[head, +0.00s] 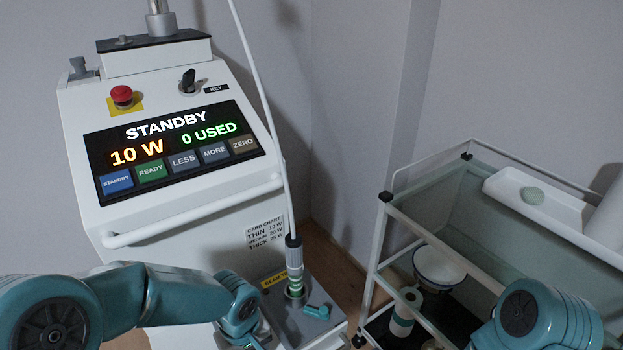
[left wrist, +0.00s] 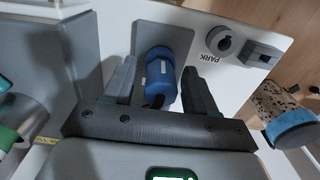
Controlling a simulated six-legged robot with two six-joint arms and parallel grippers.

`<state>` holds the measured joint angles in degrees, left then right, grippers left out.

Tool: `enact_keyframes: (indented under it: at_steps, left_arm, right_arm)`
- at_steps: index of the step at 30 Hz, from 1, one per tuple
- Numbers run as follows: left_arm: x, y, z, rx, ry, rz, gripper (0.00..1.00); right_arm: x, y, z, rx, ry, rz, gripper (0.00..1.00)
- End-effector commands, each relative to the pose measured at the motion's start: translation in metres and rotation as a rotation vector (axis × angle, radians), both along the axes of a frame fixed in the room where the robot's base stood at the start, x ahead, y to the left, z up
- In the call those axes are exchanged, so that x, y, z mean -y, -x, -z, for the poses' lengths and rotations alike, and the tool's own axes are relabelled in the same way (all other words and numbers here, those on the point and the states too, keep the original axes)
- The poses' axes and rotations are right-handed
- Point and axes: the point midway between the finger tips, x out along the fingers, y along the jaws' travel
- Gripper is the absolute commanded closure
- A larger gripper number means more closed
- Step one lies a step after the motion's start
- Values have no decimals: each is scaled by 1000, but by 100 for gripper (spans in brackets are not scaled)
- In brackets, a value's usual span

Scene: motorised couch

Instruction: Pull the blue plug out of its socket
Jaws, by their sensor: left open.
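The blue plug (left wrist: 158,72) sits upright against a grey plate (left wrist: 175,35) on the white housing in the left wrist view, with a dark cord at its near end. My left gripper (left wrist: 161,66) is open, with one finger on each side of the plug and a visible gap on both sides. The socket itself is hidden behind the plug. In the head view the plug and my left gripper's fingers are hidden beyond my left arm. My right arm shows at the lower right, but its gripper is out of view.
A white console (head: 150,110) reads STANDBY, 10 W. A white cable runs down to a green-banded connector (head: 294,270) beside a teal lever (head: 317,311). A round PARK fitting (left wrist: 221,43) lies right of the plug. A glass-topped trolley (head: 440,215) stands right.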

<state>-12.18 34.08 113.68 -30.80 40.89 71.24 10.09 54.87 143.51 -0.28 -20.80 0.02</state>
Motion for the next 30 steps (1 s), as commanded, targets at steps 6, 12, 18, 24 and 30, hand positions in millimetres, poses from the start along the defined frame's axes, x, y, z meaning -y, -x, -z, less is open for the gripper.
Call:
enact_keyframes:
  at_steps: [6, 12, 18, 24, 30]
  left_arm:
    - [0, 0, -1, 0, 0, 0, 43]
    - [0, 0, -1, 0, 0, 0, 43]
    - [0, 0, 0, 1, 0, 0, 43]
    - [0, 0, -1, 0, 0, 0, 43]
    - [0, 0, -1, 0, 0, 0, 43]
  right_arm:
    - [0, 0, -1, 0, 0, 0, 57]
    - [0, 0, -1, 0, 0, 0, 57]
    - [0, 0, 2, 0, 0, 0, 57]
    - [0, 0, 4, 0, 0, 0, 57]
    - [0, 0, 4, 0, 0, 0, 57]
